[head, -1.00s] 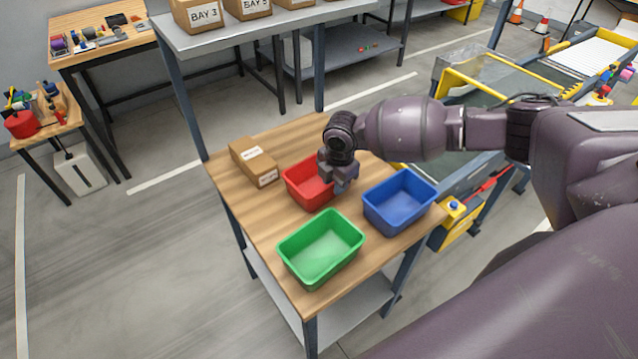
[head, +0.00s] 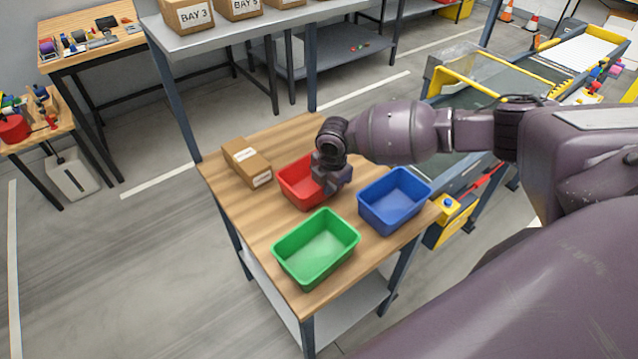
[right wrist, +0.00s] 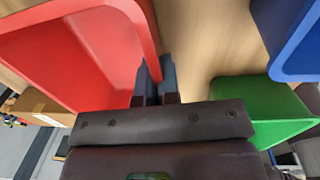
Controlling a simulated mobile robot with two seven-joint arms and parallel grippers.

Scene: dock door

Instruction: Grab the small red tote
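The small red tote (head: 296,190) stands on the wooden-topped table, left of the blue tote and behind the green one. My right gripper (head: 333,178) is at its right side, pointing down. In the right wrist view the two fingers (right wrist: 155,80) are close together at the red tote's wall (right wrist: 146,30), one on the inner side and one on the outer side, with the wall running between them. They look shut on it, though the contact itself is partly hidden. The tote appears level and resting on the table. My left gripper is not in view.
A green tote (head: 316,250) stands at the front and a blue tote (head: 396,200) at the right. A cardboard box (head: 246,162) lies left of the red tote. The table (head: 225,192) has bare wood at its left edge. A conveyor (head: 480,115) is beyond to the right.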

